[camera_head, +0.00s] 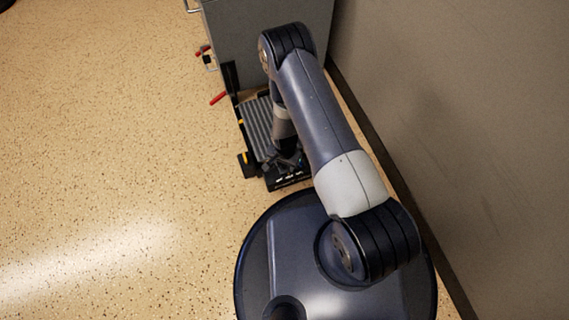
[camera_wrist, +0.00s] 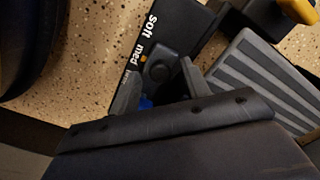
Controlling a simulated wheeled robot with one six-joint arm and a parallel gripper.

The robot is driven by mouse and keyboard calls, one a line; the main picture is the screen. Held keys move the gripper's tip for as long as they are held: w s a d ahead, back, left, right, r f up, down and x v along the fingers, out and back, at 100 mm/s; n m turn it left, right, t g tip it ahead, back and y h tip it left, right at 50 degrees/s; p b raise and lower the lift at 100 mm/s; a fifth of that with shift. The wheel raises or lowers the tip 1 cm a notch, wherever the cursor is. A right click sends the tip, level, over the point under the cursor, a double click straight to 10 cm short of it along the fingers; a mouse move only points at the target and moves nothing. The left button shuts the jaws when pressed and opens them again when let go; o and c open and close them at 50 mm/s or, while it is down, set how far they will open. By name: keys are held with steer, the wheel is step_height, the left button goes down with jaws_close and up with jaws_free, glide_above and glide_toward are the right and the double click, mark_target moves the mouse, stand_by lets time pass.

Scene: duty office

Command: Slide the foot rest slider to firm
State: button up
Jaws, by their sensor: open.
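The foot rest (camera_head: 256,126) stands on the floor, a grey ribbed pad in a black frame. In the wrist view its ribbed pad (camera_wrist: 262,78) is at the right. Beside it a black panel (camera_wrist: 178,22) carries the words soft, med and a partly covered third label nearest my gripper. A dark slider knob (camera_wrist: 158,66) sits by an orange mark close to med. My gripper (camera_wrist: 160,72) is open, its fingers on either side of the knob; contact cannot be told. In the head view my arm partly hides the foot rest.
A grey cabinet (camera_head: 238,40) stands just behind the foot rest, with red-handled items (camera_head: 217,98) on the floor at its left. A wall (camera_head: 450,120) runs along the right. The speckled floor (camera_head: 110,130) at left is clear. A yellow part (camera_wrist: 300,10) shows in the wrist view's upper right.

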steer(key=shift+c, duration=0.5)
jaws_close()
steer(key=shift+w+d+b, duration=0.1)
steer(key=shift+w+d, duration=0.1)
steer(key=shift+d, duration=0.5)
steer(key=shift+w+d+b, duration=0.15)
steer(key=shift+w+d, duration=0.1)
steer(key=shift+d, duration=0.45)
steer(key=shift+w+d+b, duration=0.1)
steer(key=shift+w+d, duration=0.1)
steer(key=shift+d, duration=0.5)
steer(key=shift+o, duration=0.5)
jaws_free()
steer(key=shift+d, duration=0.1)
steer(key=shift+r, duration=0.1)
